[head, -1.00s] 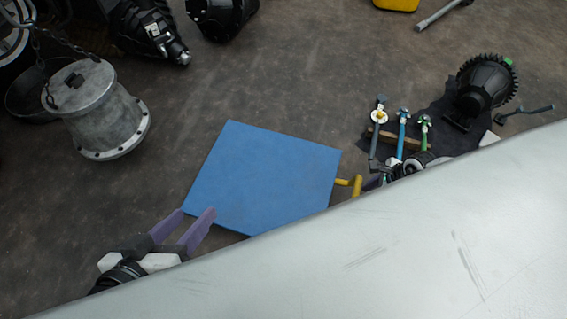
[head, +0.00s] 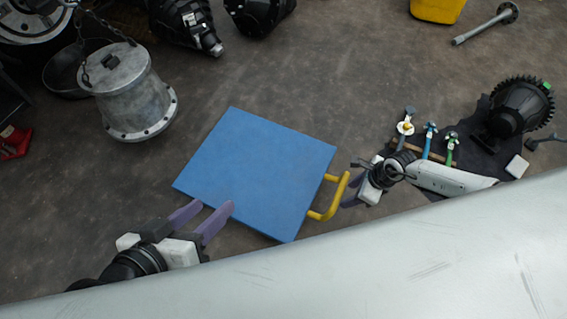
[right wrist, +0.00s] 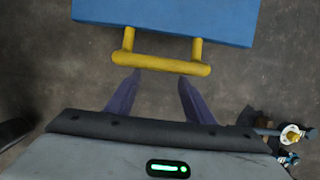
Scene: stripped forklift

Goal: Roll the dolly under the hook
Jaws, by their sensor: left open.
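The dolly is a flat blue platform (head: 255,165) on the floor in the middle of the head view, with a yellow bar handle (head: 338,195) on its right side. The handle also shows in the right wrist view (right wrist: 160,63). My left gripper (head: 212,207) is open, its purple fingertips overlapping the platform's near left edge in the picture; contact is unclear. My right gripper (head: 352,183) is beside the handle. Its fingers (right wrist: 159,77) are apart and empty, tips close to the bar. A chain (head: 100,28) reaches the grey flanged drum (head: 125,92); I cannot make out the hook clearly.
Black machine parts (head: 260,12) lie at the back. Several tools (head: 430,145) and a black gear unit (head: 518,105) lie on a dark cloth at right. A yellow container (head: 437,8) stands at the back right. Floor between platform and drum is clear. A pale panel (head: 400,265) hides the foreground.

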